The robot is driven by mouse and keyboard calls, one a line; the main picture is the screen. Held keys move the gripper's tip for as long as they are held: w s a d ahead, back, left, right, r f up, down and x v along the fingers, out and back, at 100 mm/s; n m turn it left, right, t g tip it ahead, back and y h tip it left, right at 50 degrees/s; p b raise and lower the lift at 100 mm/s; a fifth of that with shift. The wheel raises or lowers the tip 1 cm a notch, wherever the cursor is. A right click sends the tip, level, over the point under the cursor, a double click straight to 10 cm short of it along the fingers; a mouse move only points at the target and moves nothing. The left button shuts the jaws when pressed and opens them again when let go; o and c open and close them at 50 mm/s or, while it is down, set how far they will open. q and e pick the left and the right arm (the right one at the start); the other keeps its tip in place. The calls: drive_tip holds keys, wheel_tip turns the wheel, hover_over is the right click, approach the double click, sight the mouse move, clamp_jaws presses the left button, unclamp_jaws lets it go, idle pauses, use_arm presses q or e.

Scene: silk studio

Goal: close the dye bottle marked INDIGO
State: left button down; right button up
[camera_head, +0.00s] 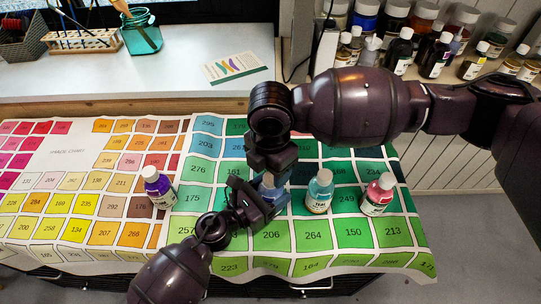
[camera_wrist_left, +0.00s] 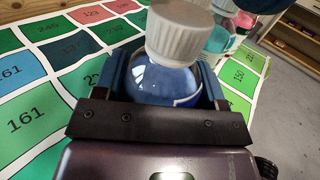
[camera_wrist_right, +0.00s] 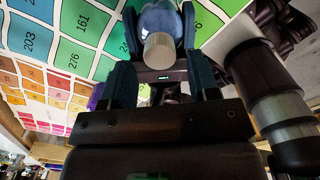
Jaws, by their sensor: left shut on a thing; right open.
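A bottle of dark blue dye (camera_wrist_left: 163,82) with a white ribbed cap (camera_wrist_left: 180,32) stands between the fingers of my left gripper (camera_head: 256,200), which is shut on its body. The cap sits at the bottle's mouth; whether it is fully screwed down I cannot tell. No name on its label is readable. In the head view the bottle (camera_head: 268,189) is mostly hidden by my grippers. My right gripper (camera_head: 273,166) is open, directly above the bottle and pointing down. In the right wrist view the cap (camera_wrist_right: 159,50) shows between and beyond its open fingers.
On the chart (camera_head: 60,205), a purple bottle (camera_head: 158,187) stands left; a teal bottle (camera_head: 319,191) and a pink-red bottle (camera_head: 378,194) stand close on the right. All have white caps. Several jars (camera_head: 435,50) stand on the shelf behind. A card (camera_head: 234,67) lies on the white counter.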

drive_tip(key=shift+f, duration=1.25)
drive_tip(key=c, duration=0.9)
drive_tip(key=shift+m, duration=1)
drive_tip(key=shift+c, duration=0.2)
drive_tip(key=o, duration=1.1)
drive_tip(key=shift+r, duration=0.1)
wheel_tip(320, 180, up, 12)
drive_tip(key=shift+f, duration=0.1)
